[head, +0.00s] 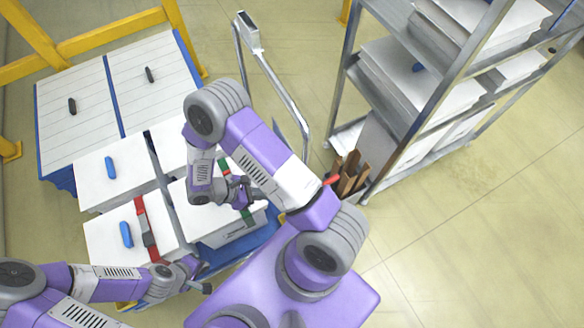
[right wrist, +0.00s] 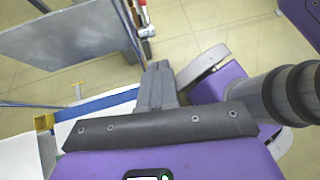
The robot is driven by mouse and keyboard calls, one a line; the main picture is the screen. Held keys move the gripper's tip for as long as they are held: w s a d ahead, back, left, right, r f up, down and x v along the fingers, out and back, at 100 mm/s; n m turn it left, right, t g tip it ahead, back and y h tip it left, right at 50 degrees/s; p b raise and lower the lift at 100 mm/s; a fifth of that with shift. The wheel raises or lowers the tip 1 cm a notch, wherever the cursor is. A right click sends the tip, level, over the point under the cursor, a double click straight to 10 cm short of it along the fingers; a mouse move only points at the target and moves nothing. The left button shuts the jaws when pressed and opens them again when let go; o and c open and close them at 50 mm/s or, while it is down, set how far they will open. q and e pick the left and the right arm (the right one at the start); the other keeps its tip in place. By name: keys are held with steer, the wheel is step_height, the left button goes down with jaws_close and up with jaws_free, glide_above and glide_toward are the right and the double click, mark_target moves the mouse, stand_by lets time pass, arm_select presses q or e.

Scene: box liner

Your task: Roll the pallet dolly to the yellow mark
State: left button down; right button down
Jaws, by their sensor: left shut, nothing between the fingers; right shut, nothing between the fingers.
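The pallet dolly shows as a blue base (head: 62,181) under white boxes (head: 112,178) at the left of the head view; its wheels are hidden. A bent metal rail (head: 285,95) stands behind the boxes; I cannot tell if it belongs to the dolly. My left gripper (head: 196,277) is shut and empty at the near edge of the load. My right gripper (head: 246,190) is shut and empty over the near right box; its fingers also show in the right wrist view (right wrist: 155,85). A yellow patch (head: 127,305) shows below the load; I cannot tell whether it is the mark.
A yellow barrier (head: 110,36) stands behind the load at the back left. A metal shelf rack (head: 345,75) with white stacks stands at the upper right. A bin of brown pieces (head: 350,175) stands at its foot. The floor (head: 490,220) at the right is clear.

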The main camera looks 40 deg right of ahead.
steer(key=w+d+r+n+t+h, duration=0.1)
steer(key=w+d+r+t+h, duration=0.1)
steer(key=w+h, duration=0.15)
steer(key=d+r+b+x, duration=0.1)
steer(key=b+x, duration=0.1)
steer(key=x, duration=1)
steer(key=shift+d+r, duration=0.2)
steer(key=shift+d, duration=0.1)
